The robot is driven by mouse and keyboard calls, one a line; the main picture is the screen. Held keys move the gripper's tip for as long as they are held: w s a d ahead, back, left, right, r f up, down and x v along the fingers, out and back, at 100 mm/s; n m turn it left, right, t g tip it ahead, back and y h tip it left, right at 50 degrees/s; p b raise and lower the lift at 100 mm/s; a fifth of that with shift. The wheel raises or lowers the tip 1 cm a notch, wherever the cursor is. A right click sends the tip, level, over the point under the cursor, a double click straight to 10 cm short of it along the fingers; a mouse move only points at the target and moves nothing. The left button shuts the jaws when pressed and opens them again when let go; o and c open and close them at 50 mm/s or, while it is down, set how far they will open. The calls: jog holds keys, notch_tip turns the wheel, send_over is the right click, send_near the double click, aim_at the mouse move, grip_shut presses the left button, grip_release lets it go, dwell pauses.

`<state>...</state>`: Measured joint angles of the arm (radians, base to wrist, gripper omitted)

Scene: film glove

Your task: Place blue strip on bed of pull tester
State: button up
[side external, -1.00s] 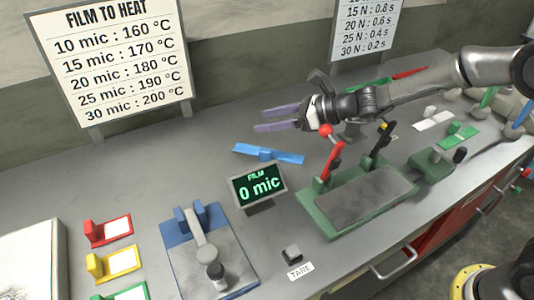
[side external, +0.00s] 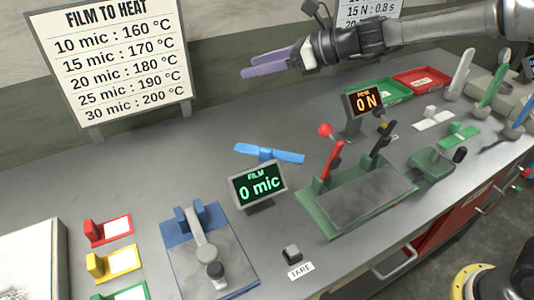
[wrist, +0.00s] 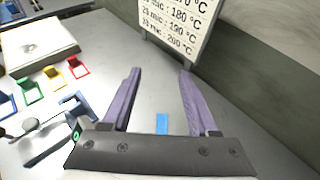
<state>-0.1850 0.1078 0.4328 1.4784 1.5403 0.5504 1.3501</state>
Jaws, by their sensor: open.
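The blue strip (side external: 268,154) lies on the bench behind the film display, with a small raised block near its middle. It also shows in the wrist view (wrist: 162,124), low between the fingers and partly hidden by the gripper body. My gripper (side external: 243,66) has purple fingers, is open and empty, and hangs high above the bench, apart from the strip. Its fingers stand well apart in the wrist view (wrist: 158,75). A green-framed device with a flat grey bed (side external: 362,192), a red lever and a black lever stands right of the strip. A "0 N" display (side external: 366,102) stands behind it.
The film display (side external: 259,186) reads 0 mic, in front of the strip. A blue-based gauge (side external: 208,250) stands at front left, near red, yellow and green holders (side external: 108,232). Green and red trays (side external: 378,91) lie at the back right. Bench left of the strip is clear.

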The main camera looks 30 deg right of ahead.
send_over(252, 157)
jog(key=s+d, duration=0.2)
notch_tip(252, 157, down, 20)
jog(key=shift+f, duration=0.2)
notch_tip(252, 157, down, 3)
jog(key=shift+r, duration=0.1)
jog(key=shift+x, duration=1.5)
jog(key=shift+a+r, duration=0.1)
jog(key=shift+r, duration=0.15)
grip_shut()
